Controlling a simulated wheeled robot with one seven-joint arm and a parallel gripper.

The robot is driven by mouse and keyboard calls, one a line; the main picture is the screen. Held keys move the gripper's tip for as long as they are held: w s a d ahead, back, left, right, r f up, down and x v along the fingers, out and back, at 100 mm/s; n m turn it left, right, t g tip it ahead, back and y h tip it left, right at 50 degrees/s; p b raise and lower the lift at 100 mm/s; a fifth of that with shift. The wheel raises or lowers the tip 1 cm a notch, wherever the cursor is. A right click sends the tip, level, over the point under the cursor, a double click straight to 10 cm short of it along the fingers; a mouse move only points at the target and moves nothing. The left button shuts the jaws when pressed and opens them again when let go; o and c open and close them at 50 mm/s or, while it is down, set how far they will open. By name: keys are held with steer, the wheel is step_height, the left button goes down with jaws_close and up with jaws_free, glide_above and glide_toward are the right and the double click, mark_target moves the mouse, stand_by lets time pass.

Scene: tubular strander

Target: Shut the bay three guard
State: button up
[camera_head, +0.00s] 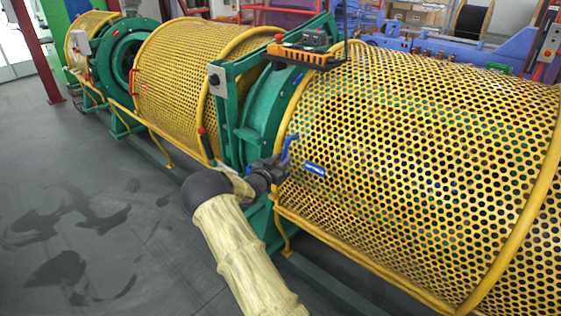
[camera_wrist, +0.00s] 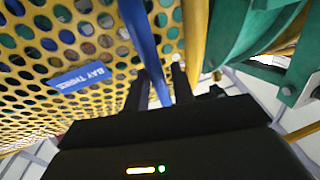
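The bay three guard (camera_head: 400,170) is a yellow perforated curved cover at the right in the head view, hanging down over the front of its bay. Its blue "BAY THREE" label (camera_wrist: 83,76) shows in the wrist view and, small, in the head view (camera_head: 315,169). A blue handle (camera_head: 290,146) stands at the guard's left edge; in the wrist view (camera_wrist: 146,38) it runs down between my fingers. My gripper (camera_head: 278,168) is at this handle, its two dark fingers (camera_wrist: 163,85) close together on either side of it. The handle's lower end is hidden by my gripper.
A green frame (camera_head: 225,110) with a grey switch box stands left of the guard. An orange button box (camera_head: 300,55) hangs above. Another yellow guard (camera_head: 175,75) is farther left. The grey floor (camera_head: 90,210) at left is clear.

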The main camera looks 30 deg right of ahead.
steer(key=shift+a, duration=0.15)
steer(key=v, duration=1.7)
